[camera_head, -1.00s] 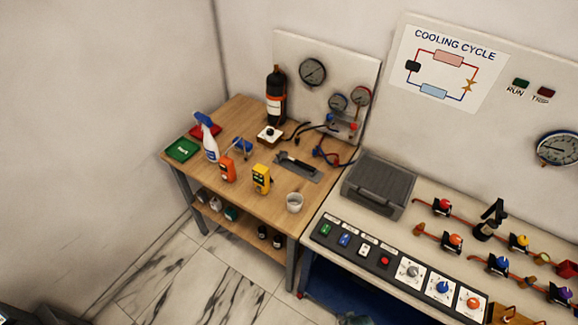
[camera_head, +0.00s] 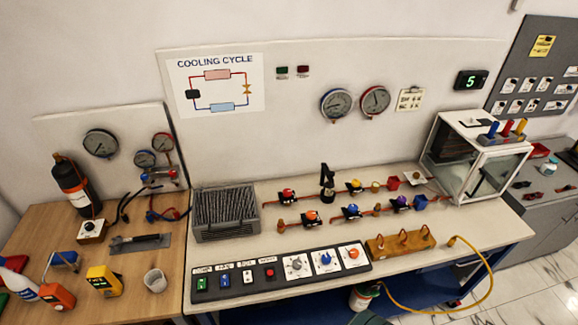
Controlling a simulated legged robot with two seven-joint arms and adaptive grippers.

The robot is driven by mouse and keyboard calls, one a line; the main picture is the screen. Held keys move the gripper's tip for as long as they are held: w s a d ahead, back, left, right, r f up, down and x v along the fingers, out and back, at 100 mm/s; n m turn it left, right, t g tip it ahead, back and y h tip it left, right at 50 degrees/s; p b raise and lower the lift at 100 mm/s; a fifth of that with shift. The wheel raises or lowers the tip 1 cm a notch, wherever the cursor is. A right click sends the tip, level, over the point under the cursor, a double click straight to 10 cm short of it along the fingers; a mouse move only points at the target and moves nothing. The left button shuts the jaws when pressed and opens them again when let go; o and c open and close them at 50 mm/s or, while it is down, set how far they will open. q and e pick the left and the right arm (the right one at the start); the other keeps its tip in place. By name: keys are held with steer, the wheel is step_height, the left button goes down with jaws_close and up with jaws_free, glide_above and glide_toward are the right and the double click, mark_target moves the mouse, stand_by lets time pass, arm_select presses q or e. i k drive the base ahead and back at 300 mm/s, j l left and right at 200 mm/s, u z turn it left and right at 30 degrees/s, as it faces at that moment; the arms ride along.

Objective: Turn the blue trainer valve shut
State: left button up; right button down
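The trainer bench (camera_head: 255,304) stands in the middle of the view with two rows of copper pipe carrying small coloured valves. A valve with a blue handle (camera_head: 351,210) sits on the front pipe, between an orange valve (camera_head: 311,216) and a purple one (camera_head: 400,202). Its handle is too small to tell its exact angle. A red valve (camera_head: 287,195) and a yellow valve (camera_head: 355,186) sit on the rear pipe. The control panel in front also has a blue knob (camera_head: 326,259). Neither of my grippers shows in this view.
A grey finned unit (camera_head: 225,212) stands at the bench's left end and a glass-sided cabinet (camera_head: 470,158) at its right. A wooden block with hooks (camera_head: 400,243) sits near the front edge. A yellow hose (camera_head: 488,285) hangs off the front. A wooden table (camera_head: 125,255) adjoins on the left.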

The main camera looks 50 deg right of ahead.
mark_target(352, 208)
steer(key=z, duration=2.15)
